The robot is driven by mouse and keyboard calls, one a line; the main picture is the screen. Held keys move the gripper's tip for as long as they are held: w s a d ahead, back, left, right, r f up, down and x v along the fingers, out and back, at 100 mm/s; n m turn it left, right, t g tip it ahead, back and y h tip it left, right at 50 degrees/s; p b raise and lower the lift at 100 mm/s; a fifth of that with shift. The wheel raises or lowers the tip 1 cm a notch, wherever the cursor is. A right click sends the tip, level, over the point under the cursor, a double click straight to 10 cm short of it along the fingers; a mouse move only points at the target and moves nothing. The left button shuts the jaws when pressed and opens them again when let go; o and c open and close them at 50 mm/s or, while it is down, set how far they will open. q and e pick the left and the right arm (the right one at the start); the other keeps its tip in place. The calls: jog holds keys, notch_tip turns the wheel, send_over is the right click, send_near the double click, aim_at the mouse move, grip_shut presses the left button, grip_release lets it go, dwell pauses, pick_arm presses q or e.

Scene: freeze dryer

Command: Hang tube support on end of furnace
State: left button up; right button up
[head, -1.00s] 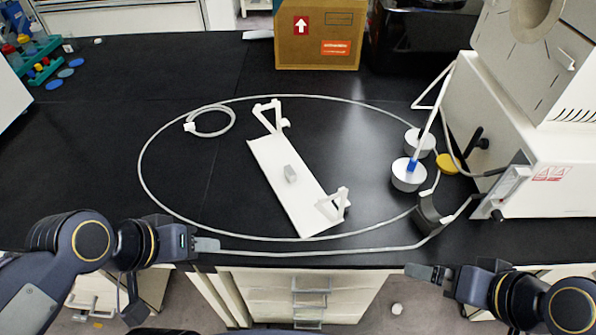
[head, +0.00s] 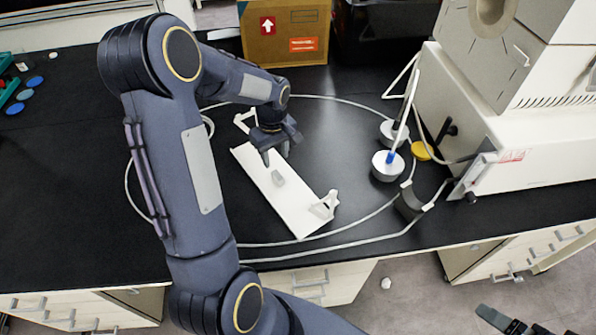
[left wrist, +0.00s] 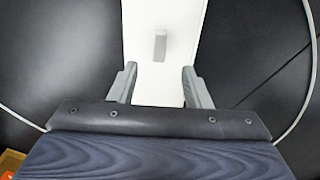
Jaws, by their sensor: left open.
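The tube support (head: 296,212) is a long white plate with an upright bracket at each end, lying on the black bench. A small grey block (head: 278,178) stands on its middle. My left gripper (head: 275,156) is open and empty above the plate, just behind the block. In the left wrist view, the fingers (left wrist: 159,70) straddle the plate's width, and the block (left wrist: 160,48) is ahead, centred between them and apart from them. The white furnace (head: 535,145) stands at the right. My right gripper (head: 503,320) is low at the bottom right, away from the bench, its jaws unclear.
A thin grey hose (head: 345,239) loops around the support. Grey round plugs, one (head: 387,167) with a white tube, a yellow disc (head: 421,150) and a dark curved piece (head: 409,203) lie before the furnace. A cardboard box (head: 285,35) stands behind.

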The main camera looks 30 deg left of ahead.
aim_at(278, 175)
pick_arm(q)
jog(key=shift+w+f, duration=0.15)
notch_tip(278, 175, down, 9)
jog(key=b, duration=0.7)
jog(key=shift+c, duration=0.2)
grip_shut()
jog(key=shift+r, duration=0.25)
dwell(1.0)
